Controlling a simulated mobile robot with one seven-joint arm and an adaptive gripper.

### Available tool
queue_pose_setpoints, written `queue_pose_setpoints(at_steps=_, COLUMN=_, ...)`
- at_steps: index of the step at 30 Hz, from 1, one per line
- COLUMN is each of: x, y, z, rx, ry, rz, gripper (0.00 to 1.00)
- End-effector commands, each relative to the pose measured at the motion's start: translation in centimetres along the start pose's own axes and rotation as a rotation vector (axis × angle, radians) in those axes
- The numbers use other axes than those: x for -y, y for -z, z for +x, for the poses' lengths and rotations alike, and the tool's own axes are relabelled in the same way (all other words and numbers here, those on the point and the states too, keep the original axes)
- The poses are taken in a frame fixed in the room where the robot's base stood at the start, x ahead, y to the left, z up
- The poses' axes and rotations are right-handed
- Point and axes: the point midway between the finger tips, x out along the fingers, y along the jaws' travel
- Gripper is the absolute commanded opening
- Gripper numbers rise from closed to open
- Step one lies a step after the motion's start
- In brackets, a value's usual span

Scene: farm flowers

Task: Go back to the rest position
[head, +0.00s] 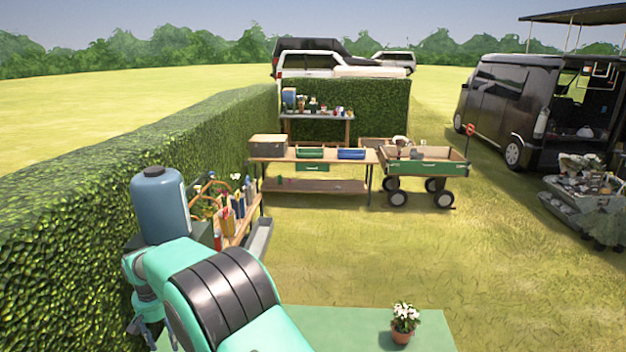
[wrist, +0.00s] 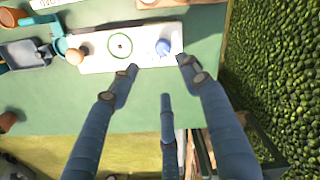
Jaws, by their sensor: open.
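My gripper (wrist: 160,76) shows in the wrist view with its dark blue fingers spread wide and nothing between them. It hangs over a green table top (wrist: 75,100), with its fingertips near the front edge of a white board (wrist: 95,60). Whether the tips touch the board I cannot tell. In the head view my teal arm bends at the lower left beside the hedge, and the gripper end is mostly hidden behind it or cut off.
A blue ball (wrist: 163,47), a green ring and a tan ball (wrist: 74,56) lie by the board. A grey tray (wrist: 22,55) is left. A hedge (head: 70,220) stands close to my arm. A potted white flower (head: 403,322) stands on the table's right.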

Motion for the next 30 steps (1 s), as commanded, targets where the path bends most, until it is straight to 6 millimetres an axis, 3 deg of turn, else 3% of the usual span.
queue_pose_setpoints(at_steps=5, x=-3.0, y=-0.4, z=-3.0, rx=-0.019, ry=0.004, rz=0.024, gripper=0.47)
queue_pose_setpoints(at_steps=14, x=-10.9, y=-3.1, z=-10.3, rx=-0.065, ry=0.009, rz=0.086, gripper=0.47)
queue_pose_setpoints(at_steps=23, x=-18.7, y=-7.8, z=-17.1, rx=-0.114, ry=0.01, rz=0.152, gripper=0.47)
queue_pose_setpoints(at_steps=30, x=-24.2, y=-12.7, z=-21.8, rx=-0.155, ry=0.007, rz=0.204, gripper=0.47)
